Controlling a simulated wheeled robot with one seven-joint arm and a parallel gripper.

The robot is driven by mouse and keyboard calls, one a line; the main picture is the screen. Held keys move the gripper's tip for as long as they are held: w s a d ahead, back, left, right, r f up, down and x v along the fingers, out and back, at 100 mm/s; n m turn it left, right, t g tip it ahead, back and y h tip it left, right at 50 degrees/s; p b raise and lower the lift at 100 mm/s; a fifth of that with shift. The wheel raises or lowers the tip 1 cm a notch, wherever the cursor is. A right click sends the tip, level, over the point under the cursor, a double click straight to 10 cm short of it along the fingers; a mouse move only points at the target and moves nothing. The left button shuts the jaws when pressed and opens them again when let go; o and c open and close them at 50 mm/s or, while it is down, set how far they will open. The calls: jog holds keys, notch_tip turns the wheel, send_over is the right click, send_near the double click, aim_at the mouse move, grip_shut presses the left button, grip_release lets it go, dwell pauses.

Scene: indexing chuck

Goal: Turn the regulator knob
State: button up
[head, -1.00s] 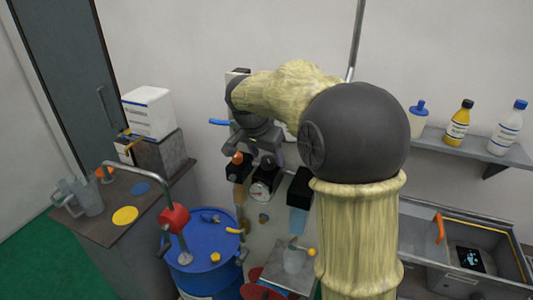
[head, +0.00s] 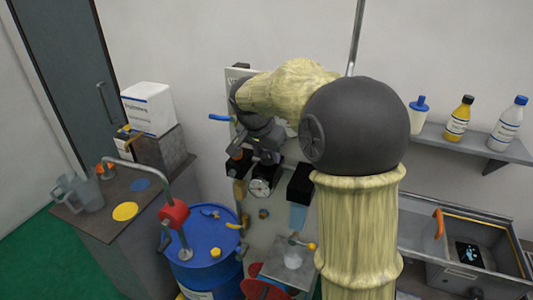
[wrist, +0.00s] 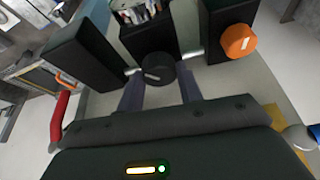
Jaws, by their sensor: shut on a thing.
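A dark round knob (wrist: 158,72) with a pale mark on its face is on the middle black block in the wrist view. The two grey fingers of my gripper (wrist: 160,90) stand on either side of it, and the gripper is shut on this knob. In the head view my gripper (head: 266,157) is low at the wall fittings, just above a round white-faced gauge (head: 260,187). The dark knob itself is hidden there. An orange knob (wrist: 238,40) with a pale mark sits on the black block to the right in the wrist view.
Another black block (wrist: 83,50) stands close on the left in the wrist view. A blue drum (head: 208,245) with a red-handled pipe is below left of the gripper. A counter with jugs is further left. A metal basin (head: 470,255) and bottle shelf (head: 480,145) are right.

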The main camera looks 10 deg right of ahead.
jog(key=shift+r+n+t+y+b, duration=0.1)
jog(key=shift+n+t+y+b, duration=0.4)
jog(key=shift+n, duration=1.2)
jog(key=o, duration=1)
jog(key=b+v, duration=0.2)
jog(key=v, duration=1.5)
jog(key=shift+r+b, duration=0.2)
jog(key=shift+b, duration=0.2)
